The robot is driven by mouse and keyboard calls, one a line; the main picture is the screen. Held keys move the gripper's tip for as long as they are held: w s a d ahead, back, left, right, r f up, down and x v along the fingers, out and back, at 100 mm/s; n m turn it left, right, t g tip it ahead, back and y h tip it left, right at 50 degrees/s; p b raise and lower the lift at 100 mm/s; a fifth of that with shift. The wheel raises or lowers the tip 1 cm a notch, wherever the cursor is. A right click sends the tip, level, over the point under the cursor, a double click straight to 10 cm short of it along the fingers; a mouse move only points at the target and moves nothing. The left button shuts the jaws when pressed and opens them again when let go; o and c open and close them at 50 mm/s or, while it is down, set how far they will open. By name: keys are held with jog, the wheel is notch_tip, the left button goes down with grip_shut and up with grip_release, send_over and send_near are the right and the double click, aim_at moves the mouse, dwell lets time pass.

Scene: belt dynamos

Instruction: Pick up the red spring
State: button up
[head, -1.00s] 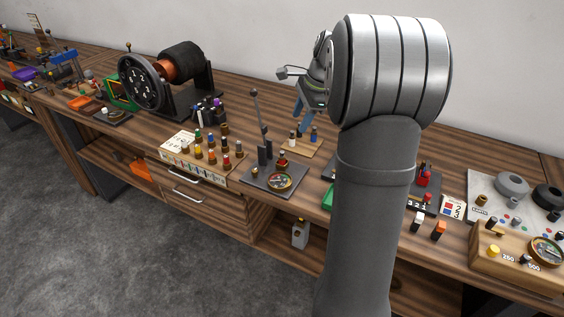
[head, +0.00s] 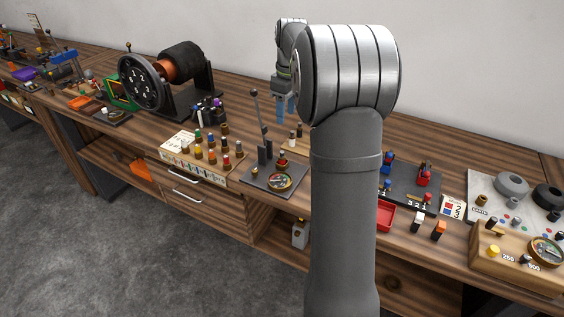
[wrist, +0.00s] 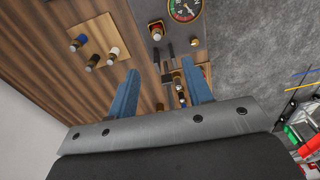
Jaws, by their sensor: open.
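I cannot make out a red spring for certain in either view. Small red-and-blue parts (head: 424,175) stand on a dark board right of my arm in the head view; they are too small to tell apart. My gripper (head: 285,105) points down over the bench behind the lever panel, partly hidden by my arm. In the wrist view my gripper (wrist: 160,90) shows two blue fingers spread apart with nothing held between them.
A lever panel with a gauge (head: 258,180) and a rack of coloured posts (head: 188,158) stand near the front edge. The dynamo (head: 140,82) is back left. A red tray (head: 387,217) is right of my arm. Bare wood (head: 235,90) lies between dynamo and gripper.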

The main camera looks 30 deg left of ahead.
jog(key=n, duration=0.6)
send_near(282, 152)
jog(key=shift+h, duration=0.3)
jog(key=f, duration=0.5)
jog(key=shift+s+f, duration=0.2)
jog(key=shift+s, duration=0.15)
jog(key=f, duration=0.5)
jog(key=shift+w+a+f, duration=0.3)
grip_shut()
